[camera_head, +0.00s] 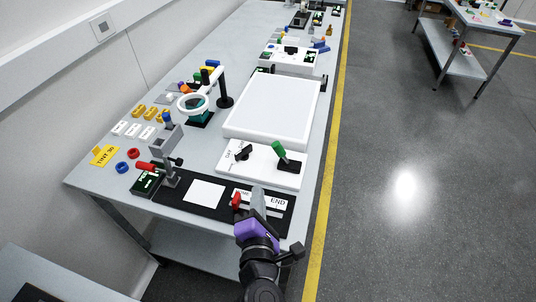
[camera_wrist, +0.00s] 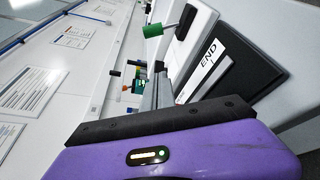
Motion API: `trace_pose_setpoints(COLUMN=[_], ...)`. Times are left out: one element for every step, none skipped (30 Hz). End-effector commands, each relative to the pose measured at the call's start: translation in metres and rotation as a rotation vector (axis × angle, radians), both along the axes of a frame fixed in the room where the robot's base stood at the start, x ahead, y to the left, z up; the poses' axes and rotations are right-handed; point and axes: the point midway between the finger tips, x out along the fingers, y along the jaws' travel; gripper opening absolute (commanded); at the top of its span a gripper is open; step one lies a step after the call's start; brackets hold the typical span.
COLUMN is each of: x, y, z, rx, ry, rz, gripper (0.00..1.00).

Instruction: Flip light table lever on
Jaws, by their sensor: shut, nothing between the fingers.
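The lever has a green handle (camera_head: 278,148) and rises from a black base (camera_head: 290,164) on a white control panel (camera_head: 262,176). It leans toward the upper left in the head view. In the wrist view the green handle (camera_wrist: 153,30) juts left on a thin metal rod. The light table (camera_head: 272,108) is a large plain white slab just behind the panel. I cannot tell if it is lit. My gripper (camera_head: 258,193), with a purple body, is in front of the panel, apart from the lever.
A black board (camera_head: 223,196) with a white END plate (camera_head: 277,203) and a red knob (camera_head: 237,198) lies close to my gripper. A black knob (camera_head: 243,153) sits left of the lever. A ring magnifier (camera_head: 193,104) stands behind left. The floor right of the bench is clear.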

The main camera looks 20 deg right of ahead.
Motion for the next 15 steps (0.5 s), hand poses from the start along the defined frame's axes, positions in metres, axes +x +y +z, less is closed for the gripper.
trace_pose_setpoints(x=[0.0,0.0,0.0,0.0,0.0,0.0,0.0,0.001,0.002,0.004,0.007,0.01,0.014,0.018,0.024], y=[0.0,0.0,0.0,0.0,0.0,0.0,0.0,0.0,-0.001,-0.002,-0.002,-0.004,-0.005,-0.007,-0.009], z=[0.0,0.0,0.0,0.0,0.0,0.0,0.0,0.0,0.0,0.0,-0.001,-0.001,-0.001,-0.002,-0.003], rx=[0.0,0.0,0.0,0.0,0.0,0.0,0.0,0.0,0.0,0.0,-0.001,-0.002,-0.002,0.0,-0.001], ry=[0.0,0.0,0.0,0.0,0.0,0.0,0.0,0.0,0.0,0.0,0.0,0.0,0.0,0.0,0.0], rz=[0.0,0.0,0.0,0.0,0.0,0.0,0.0,0.0,-0.001,-0.001,-0.001,-0.002,-0.002,-0.002,-0.003], gripper=[0.0,0.0,0.0,0.0,0.0,0.0,0.0,0.0,0.0,0.0,0.0,0.0,0.0,0.0,0.0])
